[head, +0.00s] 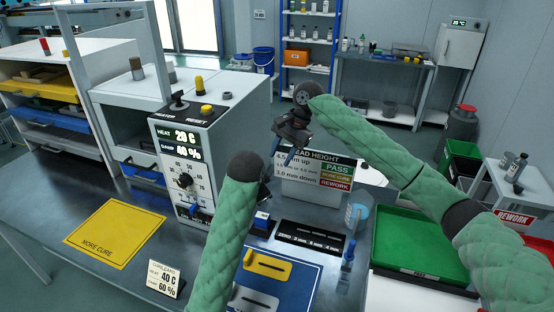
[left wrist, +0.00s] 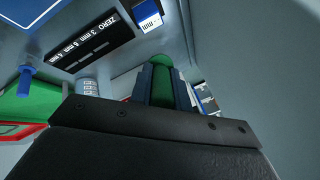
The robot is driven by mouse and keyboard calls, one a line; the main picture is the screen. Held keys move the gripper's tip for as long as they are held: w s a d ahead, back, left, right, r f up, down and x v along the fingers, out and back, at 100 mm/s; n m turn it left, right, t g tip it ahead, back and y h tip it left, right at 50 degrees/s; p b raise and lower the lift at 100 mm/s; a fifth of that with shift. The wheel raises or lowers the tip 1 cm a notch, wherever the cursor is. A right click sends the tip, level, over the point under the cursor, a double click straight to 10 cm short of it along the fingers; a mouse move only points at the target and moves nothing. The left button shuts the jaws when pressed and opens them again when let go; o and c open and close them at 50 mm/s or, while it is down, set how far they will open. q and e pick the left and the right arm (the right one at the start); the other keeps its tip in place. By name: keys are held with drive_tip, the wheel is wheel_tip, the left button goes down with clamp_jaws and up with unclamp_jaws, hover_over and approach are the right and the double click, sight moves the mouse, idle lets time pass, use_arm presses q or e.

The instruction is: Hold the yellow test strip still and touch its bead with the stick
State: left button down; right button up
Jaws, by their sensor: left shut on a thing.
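A flat yellow piece (head: 268,264) with a dark slot lies on the blue mat (head: 310,272); it may be the test strip, but I see no bead. My left gripper (left wrist: 170,88) is shut on a green piece (left wrist: 170,80), shown end-on between its dark fingers. In the head view my left arm mostly hides this gripper, above the bench beside the control box. My right gripper (head: 290,152) is raised in front of the bead height sign (head: 316,170); its finger gap is unclear. A blue-handled upright tool (head: 348,250) stands right of the mat; I cannot tell if it is the stick.
The control box (head: 205,140) is left of both grippers. A black gauge block (head: 310,238) and a light-blue cup (head: 357,212) stand at the middle right. A green tray (head: 405,240) is at the right, a yellow mat (head: 115,232) at the left.

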drive_tip(key=shift+g, duration=0.7)
drive_tip(key=x, duration=0.4)
drive_tip(key=s+x, duration=0.1)
drive_tip(key=x, duration=0.4)
drive_tip(key=a+x, duration=0.1)
drive_tip(key=x, duration=0.3)
drive_tip(key=shift+s+a+r, duration=0.1)
drive_tip(key=shift+s+a, duration=0.1)
drive_tip(key=shift+s, duration=0.15)
clamp_jaws()
use_arm(q)
drive_tip(key=c, duration=1.3)
unclamp_jaws()
use_arm(e)
drive_tip(key=shift+a+r, duration=0.1)
use_arm(q)
drive_tip(key=shift+o, duration=0.3)
drive_tip(key=shift+a, duration=0.1)
use_arm(e)
drive_tip(key=shift+s, duration=0.1)
